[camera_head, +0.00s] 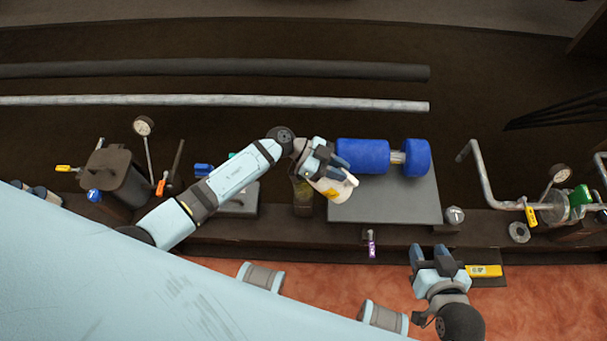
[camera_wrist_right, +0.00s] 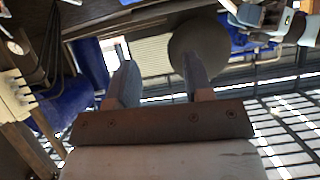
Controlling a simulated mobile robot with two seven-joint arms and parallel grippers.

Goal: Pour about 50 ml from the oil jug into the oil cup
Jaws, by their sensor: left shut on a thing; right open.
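A cream jug with a yellow label (camera_head: 343,188), which looks like the oil jug, is in my left gripper (camera_head: 330,170). The gripper is shut on it, and the jug is tilted, its narrow end toward the right. The jug is over the left edge of the grey plate. A small olive-brown vessel (camera_head: 302,190) stands just left of the jug, partly hidden by my arm; it may be the oil cup, and I cannot see inside it. No liquid stream shows. My right gripper (camera_head: 437,256) is open and empty in front of the bench; its fingers also show in the right wrist view (camera_wrist_right: 158,82).
A blue motor-like cylinder (camera_head: 362,156) lies on the grey plate (camera_head: 395,208). A purple-labelled bottle (camera_head: 371,245) and a yellow tag (camera_head: 484,270) are near the bench's front edge. A dark tank (camera_head: 117,177) stands left.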

